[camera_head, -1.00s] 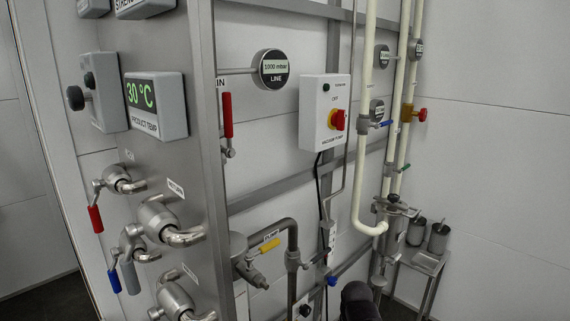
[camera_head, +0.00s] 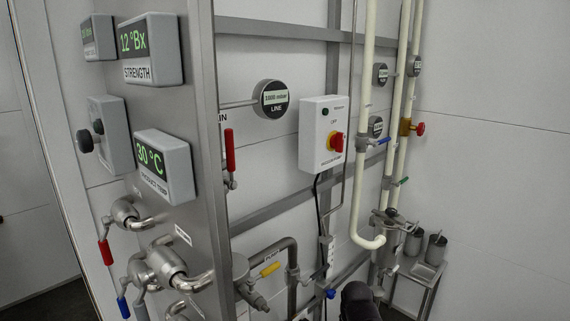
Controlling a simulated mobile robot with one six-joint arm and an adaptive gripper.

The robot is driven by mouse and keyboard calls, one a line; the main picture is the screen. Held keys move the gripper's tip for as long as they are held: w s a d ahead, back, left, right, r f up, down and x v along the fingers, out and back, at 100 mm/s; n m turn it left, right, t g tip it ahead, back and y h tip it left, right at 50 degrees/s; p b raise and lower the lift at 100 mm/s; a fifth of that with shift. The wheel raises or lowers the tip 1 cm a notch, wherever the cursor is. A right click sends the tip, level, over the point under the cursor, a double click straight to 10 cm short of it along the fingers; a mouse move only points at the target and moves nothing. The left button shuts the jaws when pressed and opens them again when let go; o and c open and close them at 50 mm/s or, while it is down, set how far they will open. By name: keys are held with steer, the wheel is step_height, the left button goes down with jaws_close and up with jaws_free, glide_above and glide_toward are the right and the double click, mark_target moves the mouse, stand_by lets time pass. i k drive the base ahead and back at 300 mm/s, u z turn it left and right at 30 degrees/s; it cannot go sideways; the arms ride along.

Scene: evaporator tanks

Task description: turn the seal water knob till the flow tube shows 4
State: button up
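A small blue knob (camera_head: 331,293) sits low behind the frame, under the vacuum pump box. I cannot read a label on it, so I cannot tell if it is the seal water knob. A narrow pale upright piece (camera_head: 327,248) stands above it beside a black cable. It may be the flow tube, but no scale or reading is legible. A dark rounded shape at the bottom edge, right of the blue knob, looks like part of my arm. My gripper's fingers do not show.
The vacuum pump box (camera_head: 322,136) with a red-yellow switch hangs above. A steel panel (camera_head: 205,120) with displays and valves stands at the left. Cream pipes (camera_head: 361,150) run down at the right, near a small stand (camera_head: 428,270) holding metal cups. The right wall is bare.

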mark_target(331, 293)
steer(key=k, duration=1.3)
steer(key=z, duration=0.55)
steer(key=i, duration=1.9)
steer(key=u, duration=0.3)
